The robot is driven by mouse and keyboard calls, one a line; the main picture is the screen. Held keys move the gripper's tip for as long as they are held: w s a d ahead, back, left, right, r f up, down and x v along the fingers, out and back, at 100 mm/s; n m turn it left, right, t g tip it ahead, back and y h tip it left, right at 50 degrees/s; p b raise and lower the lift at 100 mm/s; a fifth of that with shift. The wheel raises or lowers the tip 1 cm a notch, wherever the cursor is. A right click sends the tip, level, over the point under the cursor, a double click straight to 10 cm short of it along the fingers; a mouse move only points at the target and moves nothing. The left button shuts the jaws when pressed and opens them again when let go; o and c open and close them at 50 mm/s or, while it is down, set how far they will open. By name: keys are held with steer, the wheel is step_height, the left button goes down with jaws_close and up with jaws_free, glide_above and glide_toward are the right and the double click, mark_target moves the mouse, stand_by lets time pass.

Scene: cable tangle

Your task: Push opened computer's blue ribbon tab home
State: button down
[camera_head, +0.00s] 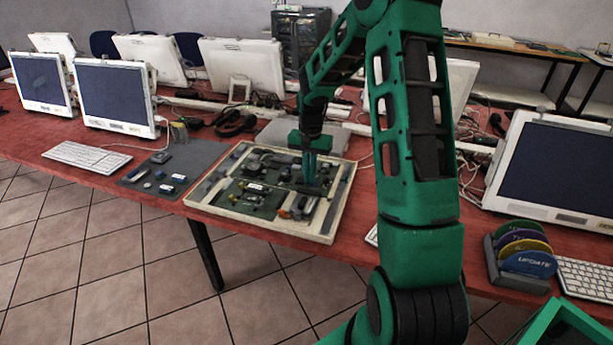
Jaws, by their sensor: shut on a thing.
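The opened computer (222,200) lies flat on the red table, its pale frame around a dark green board with several small parts. My gripper (310,180) points down over the right half of the board, with its fingertips low among the parts. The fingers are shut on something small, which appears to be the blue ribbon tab. The fingers hide most of it, and I cannot tell how it sits against its socket.
A grey mat (160,185) with small parts lies left of the computer. A keyboard (86,156), headphones (233,122) and several white monitors (115,95) stand around. A rack of coloured discs (527,262) is at right. The table's front edge runs close below the computer.

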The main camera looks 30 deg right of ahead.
steer(key=shift+s+d, duration=0.55)
steer(key=shift+s, duration=0.1)
steer(key=c, duration=2.2)
jaws_free()
steer(key=shift+o, duration=0.2)
steer(key=shift+w+r, duration=0.1)
steer(key=shift+r, duration=0.45)
step_height(320, 180, up, 10)
steer(key=shift+f, duration=0.15)
